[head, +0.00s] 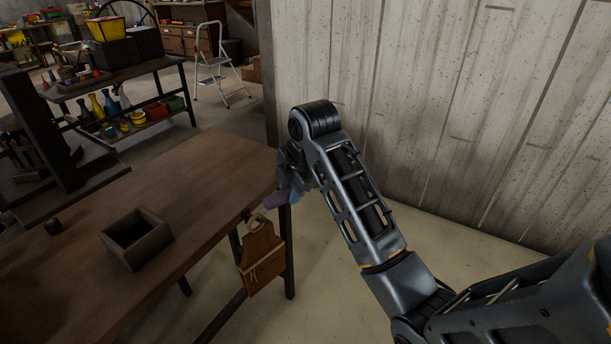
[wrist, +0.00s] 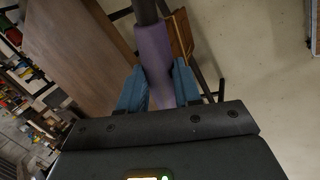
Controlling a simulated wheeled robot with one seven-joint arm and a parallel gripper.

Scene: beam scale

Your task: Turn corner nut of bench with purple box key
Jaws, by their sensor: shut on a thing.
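The purple box key (head: 277,199) is at the near right corner of the wooden bench (head: 215,165) in the head view. It also shows in the wrist view (wrist: 153,55), with a dark shaft running up out of the top of the picture. My gripper (wrist: 158,88) is shut on the purple key, with a blue finger pad on each side of it. In the head view my gripper (head: 290,185) is partly hidden by my own arm. The corner nut is not visible, so I cannot tell whether the key is on it.
A brown apron or pouch (head: 262,258) hangs at the bench's side below the key. A concrete wall (head: 450,100) stands behind my arm. The floor (head: 340,290) right of the bench is clear.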

